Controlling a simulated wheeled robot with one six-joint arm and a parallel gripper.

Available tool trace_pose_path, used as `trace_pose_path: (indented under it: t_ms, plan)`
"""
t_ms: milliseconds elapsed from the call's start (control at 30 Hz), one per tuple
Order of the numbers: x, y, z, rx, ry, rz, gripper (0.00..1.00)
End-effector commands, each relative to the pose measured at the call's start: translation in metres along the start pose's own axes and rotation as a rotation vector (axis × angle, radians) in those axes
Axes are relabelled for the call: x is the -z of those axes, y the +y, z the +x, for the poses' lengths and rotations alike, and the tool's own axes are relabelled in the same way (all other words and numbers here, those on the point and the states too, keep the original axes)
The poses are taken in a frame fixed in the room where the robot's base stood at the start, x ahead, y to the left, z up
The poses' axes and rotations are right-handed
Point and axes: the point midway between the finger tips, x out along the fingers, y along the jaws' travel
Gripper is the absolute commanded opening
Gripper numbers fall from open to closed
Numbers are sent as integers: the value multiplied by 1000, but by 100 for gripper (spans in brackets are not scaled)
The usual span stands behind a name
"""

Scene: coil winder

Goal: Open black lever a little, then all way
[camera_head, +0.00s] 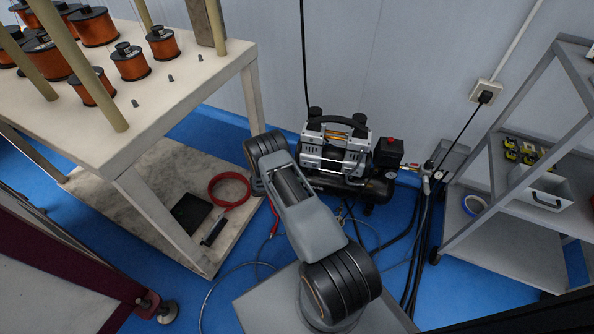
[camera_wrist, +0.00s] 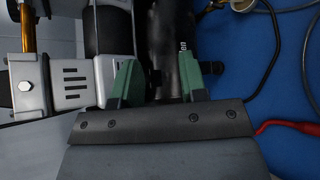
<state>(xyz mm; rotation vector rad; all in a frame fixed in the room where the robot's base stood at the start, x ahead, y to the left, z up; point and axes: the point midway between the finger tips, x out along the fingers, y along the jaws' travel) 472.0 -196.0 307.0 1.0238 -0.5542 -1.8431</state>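The compressor (camera_head: 335,150) stands on the blue floor in the head view, with a black tank and a black box with a red knob (camera_head: 390,142) at its right. Brass and grey fittings (camera_head: 428,172) with hoses sit at its right end. I cannot pick out the black lever for certain in either view. My gripper (camera_wrist: 160,82) shows in the wrist view with its two green fingers apart. Nothing is visibly held between them; the dark tank (camera_wrist: 188,45) lies beyond. In the head view my arm hides the gripper.
A table with copper wire spools (camera_head: 131,62) stands at the left, with a red hose coil (camera_head: 229,190) on its lower shelf. A grey shelf rack (camera_head: 500,190) stands at the right. Black hoses (camera_head: 415,250) run along the floor near the rack. A wall socket (camera_head: 485,96) is behind.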

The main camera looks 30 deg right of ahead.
Motion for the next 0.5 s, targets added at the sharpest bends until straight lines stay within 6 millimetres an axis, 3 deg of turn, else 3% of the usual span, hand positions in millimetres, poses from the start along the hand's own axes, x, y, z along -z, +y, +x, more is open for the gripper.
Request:
trace_pose_path:
  t_ms: [200,500]
  plan:
    - [-20,32,-25,58,4,35,39]
    - [-37,54,-46,112,11,63,39]
